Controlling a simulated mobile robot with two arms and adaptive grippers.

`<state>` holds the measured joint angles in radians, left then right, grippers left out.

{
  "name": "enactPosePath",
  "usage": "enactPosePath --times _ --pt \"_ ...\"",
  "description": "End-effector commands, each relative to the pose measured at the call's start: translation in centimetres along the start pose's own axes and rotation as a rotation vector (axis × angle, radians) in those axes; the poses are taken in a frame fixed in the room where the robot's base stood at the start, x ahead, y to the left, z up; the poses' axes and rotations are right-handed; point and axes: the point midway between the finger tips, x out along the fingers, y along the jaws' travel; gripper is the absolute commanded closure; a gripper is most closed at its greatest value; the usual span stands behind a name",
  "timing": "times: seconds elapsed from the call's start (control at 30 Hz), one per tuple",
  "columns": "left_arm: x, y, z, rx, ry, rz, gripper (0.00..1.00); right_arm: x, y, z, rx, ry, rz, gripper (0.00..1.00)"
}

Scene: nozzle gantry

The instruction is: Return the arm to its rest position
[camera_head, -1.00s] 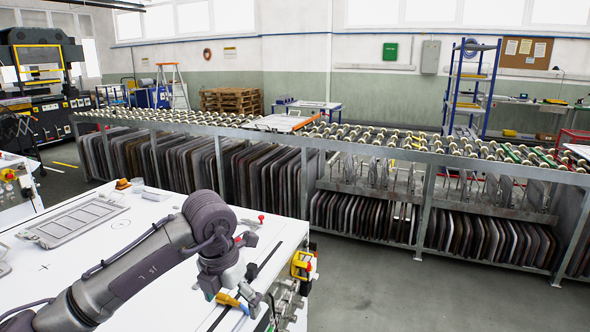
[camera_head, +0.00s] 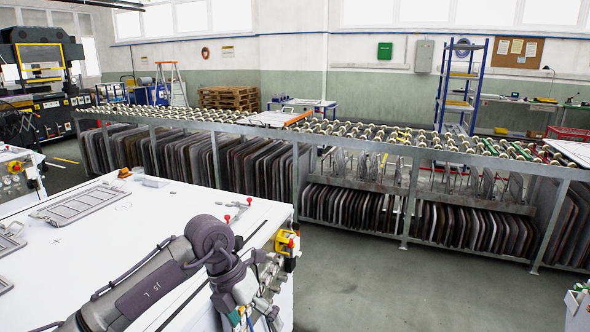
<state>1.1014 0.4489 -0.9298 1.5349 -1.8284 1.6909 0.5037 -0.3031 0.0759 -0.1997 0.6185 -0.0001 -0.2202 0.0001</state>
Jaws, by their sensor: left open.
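My left arm (camera_head: 165,275) comes in from the lower left and reaches over the white table (camera_head: 95,235). Its wrist bends down near the table's right side. My left gripper (camera_head: 250,318) hangs at the bottom edge of the view, pointing down, and is partly cut off. It is open, and I see nothing held in it. Cables run along the arm. My right gripper is not in view.
A grey framed plate (camera_head: 80,205) lies on the table. A yellow box with a red button (camera_head: 287,242) sits at the table's right edge. A long roller conveyor (camera_head: 340,135) with racks of panels runs behind.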

Motion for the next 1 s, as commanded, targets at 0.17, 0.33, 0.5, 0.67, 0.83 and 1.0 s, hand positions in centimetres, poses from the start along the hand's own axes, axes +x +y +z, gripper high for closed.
enactPosePath --times 0.17,0.33,0.5,0.67,0.83,1.0 --pt "4.2 -3.3 0.2 -0.073 0.002 -0.309 0.05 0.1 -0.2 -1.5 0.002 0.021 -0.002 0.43" --pt "7.7 -6.0 1.3 -0.256 -0.043 -0.683 0.05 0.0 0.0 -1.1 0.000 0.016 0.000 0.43" --pt "13.1 -3.9 3.5 -0.742 -0.196 -1.133 0.05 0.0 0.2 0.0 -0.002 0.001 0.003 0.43" --pt "21.2 4.8 1.9 -1.348 -0.393 -1.310 0.05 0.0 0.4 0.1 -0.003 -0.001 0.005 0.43" --pt "29.9 11.9 -4.6 -1.833 -0.517 -1.256 0.05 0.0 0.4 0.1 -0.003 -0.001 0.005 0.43" --pt "37.7 16.4 -14.0 -2.244 -0.592 -1.092 0.05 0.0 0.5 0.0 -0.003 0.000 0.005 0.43"
